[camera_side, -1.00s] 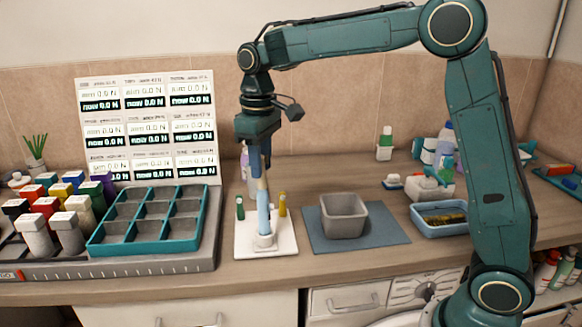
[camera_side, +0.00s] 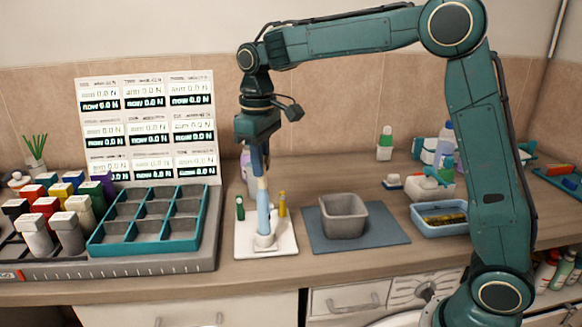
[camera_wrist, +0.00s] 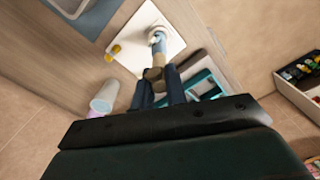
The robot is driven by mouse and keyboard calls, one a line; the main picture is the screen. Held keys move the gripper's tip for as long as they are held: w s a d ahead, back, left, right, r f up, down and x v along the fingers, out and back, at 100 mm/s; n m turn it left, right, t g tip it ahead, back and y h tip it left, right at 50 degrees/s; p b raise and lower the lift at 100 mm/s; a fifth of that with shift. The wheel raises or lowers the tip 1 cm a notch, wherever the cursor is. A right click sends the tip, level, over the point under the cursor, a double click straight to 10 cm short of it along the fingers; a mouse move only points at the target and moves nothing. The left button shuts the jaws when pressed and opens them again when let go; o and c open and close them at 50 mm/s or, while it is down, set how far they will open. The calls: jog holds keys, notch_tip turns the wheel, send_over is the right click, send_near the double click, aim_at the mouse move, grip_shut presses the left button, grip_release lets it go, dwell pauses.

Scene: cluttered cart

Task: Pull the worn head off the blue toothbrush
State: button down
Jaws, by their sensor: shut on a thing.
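The blue toothbrush (camera_side: 263,212) stands upright, its light blue handle in a white holder (camera_side: 264,241) on a white board (camera_side: 284,243). It also shows in the wrist view (camera_wrist: 159,45). Its cream-beige head (camera_side: 262,184) is on top of the handle, with no clear gap between them; the beige part shows in the wrist view (camera_wrist: 154,74). My gripper (camera_side: 261,172) points straight down over the brush, its dark blue fingers shut on the head. The fingers (camera_wrist: 160,88) hide the upper part of the head and its bristles.
A green vial (camera_side: 240,208) and a yellow vial (camera_side: 282,204) stand close beside the brush. A grey bin (camera_side: 343,217) sits on a blue-grey mat (camera_side: 388,237) to the right. A teal compartment tray (camera_side: 203,228) stands left, before a panel of force readouts (camera_side: 150,128).

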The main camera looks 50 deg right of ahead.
jog(key=shift+r, duration=0.2)
jog(key=shift+r, duration=2.45)
